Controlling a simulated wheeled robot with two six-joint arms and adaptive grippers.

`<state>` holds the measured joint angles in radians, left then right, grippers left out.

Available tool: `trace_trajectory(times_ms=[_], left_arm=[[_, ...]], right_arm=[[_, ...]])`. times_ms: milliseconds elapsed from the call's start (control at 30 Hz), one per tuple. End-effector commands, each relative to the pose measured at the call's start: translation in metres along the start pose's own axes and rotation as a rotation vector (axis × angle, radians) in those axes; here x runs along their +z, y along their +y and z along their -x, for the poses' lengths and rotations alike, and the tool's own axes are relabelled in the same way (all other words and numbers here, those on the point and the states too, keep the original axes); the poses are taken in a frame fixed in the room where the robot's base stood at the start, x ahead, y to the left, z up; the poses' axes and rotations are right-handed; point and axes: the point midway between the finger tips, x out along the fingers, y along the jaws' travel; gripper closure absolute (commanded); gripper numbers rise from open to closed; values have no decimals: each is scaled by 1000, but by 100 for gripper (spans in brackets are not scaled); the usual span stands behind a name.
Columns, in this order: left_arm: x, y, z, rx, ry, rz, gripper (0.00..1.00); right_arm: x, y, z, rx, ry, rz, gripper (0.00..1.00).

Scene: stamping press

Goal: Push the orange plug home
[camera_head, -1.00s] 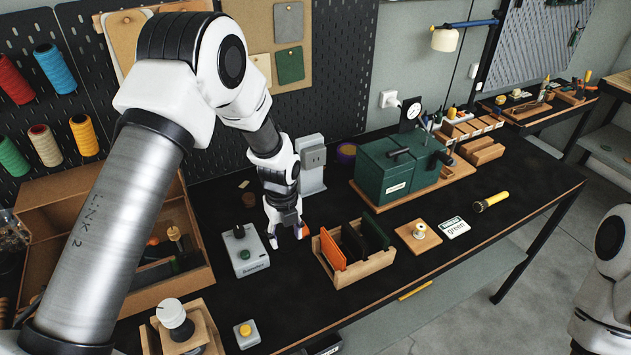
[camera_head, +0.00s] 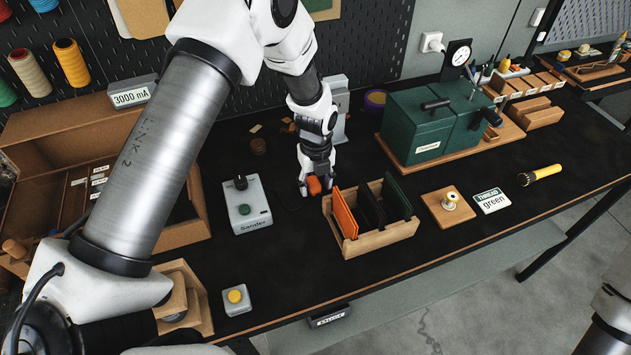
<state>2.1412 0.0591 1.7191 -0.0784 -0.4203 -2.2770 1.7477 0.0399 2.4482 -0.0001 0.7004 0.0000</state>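The small orange plug (camera_head: 314,186) is low over the black bench top, between the fingertips of my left gripper (camera_head: 315,188). The fingers are on either side of it, but I cannot tell whether they press on it. A grey socket box (camera_head: 339,104) stands just behind my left wrist, partly hidden by it. I cannot see whether the plug touches any socket. A white wall socket (camera_head: 432,42) is farther back on the wall. My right gripper is out of view; only part of that arm shows at the lower right.
A wooden rack (camera_head: 378,238) with orange, dark and green plates stands close to the right of my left gripper. A grey Sander switch box (camera_head: 246,208) is to its left. A green machine (camera_head: 420,130) sits behind the rack. The bench front between them is clear.

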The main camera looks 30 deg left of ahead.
Motion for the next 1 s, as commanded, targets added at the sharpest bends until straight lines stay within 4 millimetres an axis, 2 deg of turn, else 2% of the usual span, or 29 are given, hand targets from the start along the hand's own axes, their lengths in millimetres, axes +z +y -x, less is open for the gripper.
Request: trace_trajectory(times_ms=[33,100,133,367,733,1000], left_arm=[[0,1,3,1,1,0,73],[-1,1,3,2,2,0,97],[0,1,3,2,2,0,100],[0,1,10,1,1,0,100],[0,1,53,2,2,0,100],[0,1,53,2,2,0,100]], right_arm=[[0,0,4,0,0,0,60],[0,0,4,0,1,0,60],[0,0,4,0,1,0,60],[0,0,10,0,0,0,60],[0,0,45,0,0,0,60],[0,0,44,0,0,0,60]])
